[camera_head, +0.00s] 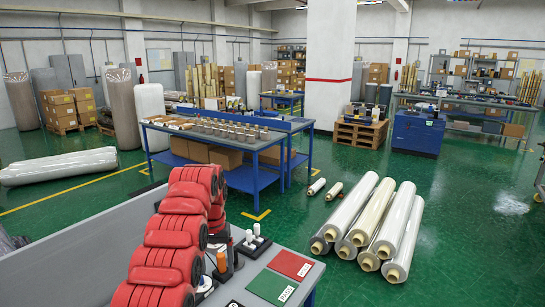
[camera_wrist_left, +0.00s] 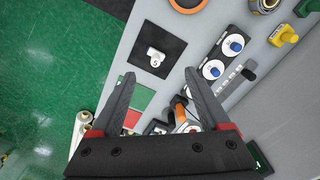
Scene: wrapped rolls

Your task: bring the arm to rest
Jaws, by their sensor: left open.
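My left gripper (camera_wrist_left: 159,73) is open in the left wrist view, with two dark fingers spread apart and nothing between their tips. It is over a grey bench top (camera_wrist_left: 145,105). In the head view my red-covered left arm comes up from the lower left and bends down over the bench; its fingers cannot be made out there. A black square pad (camera_wrist_left: 157,52) with a small white piece lies beyond the fingertips. An orange and black item (camera_wrist_left: 181,111) shows between the fingers, lower down. My right gripper is in neither view.
The bench carries a green plate (camera_head: 272,287), a red plate (camera_head: 291,264) and white pegs (camera_head: 253,231). Blue knobs (camera_wrist_left: 214,70) and a yellow part (camera_wrist_left: 285,37) also stand on it. Wrapped rolls (camera_head: 399,238) lie on the green floor to the right. A blue table (camera_head: 235,174) stands beyond.

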